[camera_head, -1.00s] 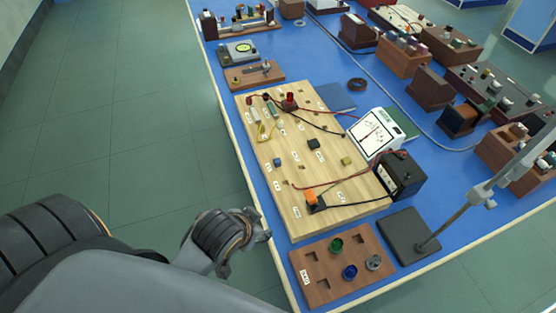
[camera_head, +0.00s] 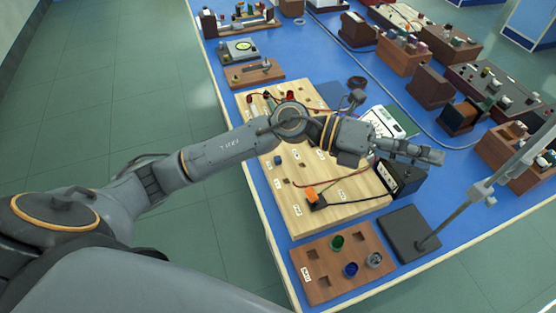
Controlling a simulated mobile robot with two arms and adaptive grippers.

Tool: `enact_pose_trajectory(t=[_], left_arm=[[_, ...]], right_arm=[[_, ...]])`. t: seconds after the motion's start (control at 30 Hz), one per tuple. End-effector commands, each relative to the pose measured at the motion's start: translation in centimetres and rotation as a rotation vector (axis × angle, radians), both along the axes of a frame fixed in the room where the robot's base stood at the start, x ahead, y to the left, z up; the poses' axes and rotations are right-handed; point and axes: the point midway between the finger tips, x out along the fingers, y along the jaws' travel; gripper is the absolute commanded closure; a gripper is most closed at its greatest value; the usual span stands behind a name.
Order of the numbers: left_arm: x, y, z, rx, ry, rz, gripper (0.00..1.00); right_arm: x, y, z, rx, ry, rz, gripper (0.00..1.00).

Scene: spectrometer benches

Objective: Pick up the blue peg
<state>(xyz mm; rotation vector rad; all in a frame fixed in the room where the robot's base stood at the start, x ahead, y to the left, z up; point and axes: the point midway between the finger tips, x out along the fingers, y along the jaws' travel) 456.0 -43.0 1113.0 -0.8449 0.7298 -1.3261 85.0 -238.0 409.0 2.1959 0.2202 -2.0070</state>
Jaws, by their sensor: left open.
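The blue peg (camera_head: 350,270) stands in a brown board (camera_head: 318,292) at the front of the bench. A green peg (camera_head: 337,242) and a grey peg (camera_head: 374,260) stand in the same board, beside it. My left gripper (camera_head: 432,153) is open, above and past the right side of the wooden circuit board. It is well away from the blue peg, toward the back right. My left arm stretches across the circuit board and hides part of it. My right gripper is not in view.
The wooden circuit board (camera_head: 340,216) carries wires and an orange part (camera_head: 311,195). A black box (camera_head: 403,178) and a white meter (camera_head: 390,121) stand beside it. A stand with a dark base (camera_head: 408,235) and a metal rod (camera_head: 455,217) is right of the brown board.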

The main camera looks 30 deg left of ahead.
Motion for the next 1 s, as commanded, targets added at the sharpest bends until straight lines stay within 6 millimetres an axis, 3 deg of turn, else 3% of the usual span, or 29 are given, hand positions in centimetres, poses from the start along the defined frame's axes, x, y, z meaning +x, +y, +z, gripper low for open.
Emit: enact_pose_trajectory(t=[0.07, 0.13, 0.23, 0.3, 0.4, 0.5, 0.67, 1.0], left_arm=[[0.3, 1.5, -3.7, 0.265, -0.104, -0.096, 0.55], [1.0, 4.2, -7.1, 0.511, -0.165, -0.166, 0.55], [2.9, 10.5, -10.7, 0.864, -0.199, -0.228, 0.55], [4.2, 15.6, -11.9, 1.086, -0.189, -0.247, 0.55], [5.6, 22.1, -12.0, 1.339, -0.145, -0.248, 0.55], [6.3, 26.6, -11.3, 1.501, -0.094, -0.236, 0.55], [6.4, 29.3, -11.1, 1.597, -0.051, -0.231, 0.55], [6.3, 29.2, -17.2, 1.595, -0.051, -0.234, 0.55]], right_arm=[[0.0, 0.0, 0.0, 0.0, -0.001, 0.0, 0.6], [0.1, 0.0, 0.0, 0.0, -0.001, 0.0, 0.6], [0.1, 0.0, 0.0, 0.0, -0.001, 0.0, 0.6], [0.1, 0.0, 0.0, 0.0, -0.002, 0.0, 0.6], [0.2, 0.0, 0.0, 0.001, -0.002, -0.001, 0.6], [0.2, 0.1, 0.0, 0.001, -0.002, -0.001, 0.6], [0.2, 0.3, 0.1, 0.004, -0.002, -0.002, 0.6], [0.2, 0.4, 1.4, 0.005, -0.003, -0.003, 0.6]])
